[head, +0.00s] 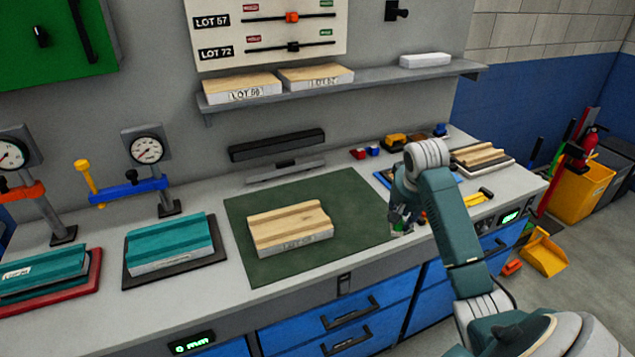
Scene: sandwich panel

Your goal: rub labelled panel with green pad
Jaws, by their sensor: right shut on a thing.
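A wood-topped panel (290,229) with a pale front edge lies on the dark green mat (262,270). Its front edge carries a lot label too blurred to read. My right gripper (404,224) is at the mat's right edge, low over the counter and to the right of the panel, apart from it. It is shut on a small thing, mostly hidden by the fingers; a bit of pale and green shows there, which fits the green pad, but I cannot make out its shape. My left gripper is not in view.
Two teal-topped panels (168,241) sit on trays at the left, below gauge presses (147,150). The shelf (380,82) holds two LOT-labelled panels and a white block (424,60). A wood-topped panel (480,156) and small items lie at the back right. The mat's front is clear.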

